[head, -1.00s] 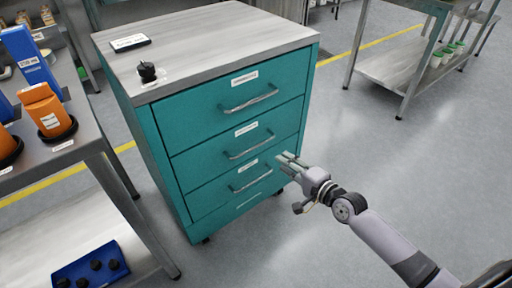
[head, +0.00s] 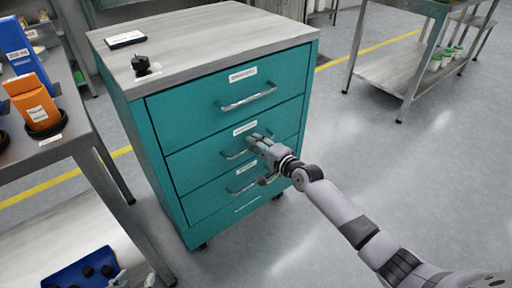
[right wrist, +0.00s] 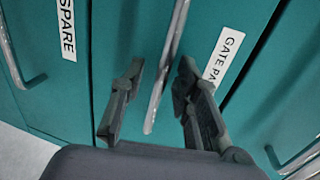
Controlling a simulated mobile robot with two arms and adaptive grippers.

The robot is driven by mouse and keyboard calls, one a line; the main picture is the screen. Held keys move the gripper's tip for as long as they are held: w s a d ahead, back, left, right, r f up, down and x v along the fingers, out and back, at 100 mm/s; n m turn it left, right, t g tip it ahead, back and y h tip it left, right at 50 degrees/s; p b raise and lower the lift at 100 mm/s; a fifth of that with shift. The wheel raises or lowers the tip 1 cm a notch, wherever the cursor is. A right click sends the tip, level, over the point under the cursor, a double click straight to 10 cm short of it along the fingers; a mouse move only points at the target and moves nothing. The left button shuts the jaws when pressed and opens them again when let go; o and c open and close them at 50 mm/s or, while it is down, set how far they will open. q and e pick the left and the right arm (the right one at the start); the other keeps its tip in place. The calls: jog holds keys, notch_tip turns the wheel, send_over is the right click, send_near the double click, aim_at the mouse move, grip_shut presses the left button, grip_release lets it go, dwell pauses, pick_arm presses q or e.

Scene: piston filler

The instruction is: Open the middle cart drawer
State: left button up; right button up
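The teal cart (head: 165,150) has its drawers shut. The middle drawer (head: 190,165) has a metal bar handle (head: 233,155), partly hidden by my right gripper (head: 256,140). In the right wrist view my right gripper (right wrist: 160,80) is open, with one finger on each side of that handle (right wrist: 165,70). The fingers look apart from the bar. A label starting "GATE PA" (right wrist: 223,58) is beside this handle. My left gripper (head: 128,280) shows only in small part at the bottom left of the head view; its opening cannot be made out.
The top drawer handle (head: 248,98) and lower drawer handle (head: 240,187) are close above and below. A black knob-like part (head: 141,66) stands on the cart top. A bench with an orange container (head: 35,105) is at left. Floor before the cart is clear.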

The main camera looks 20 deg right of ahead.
jog(key=shift+w, duration=0.15)
grip_shut()
dwell(0.4)
dwell(0.5)
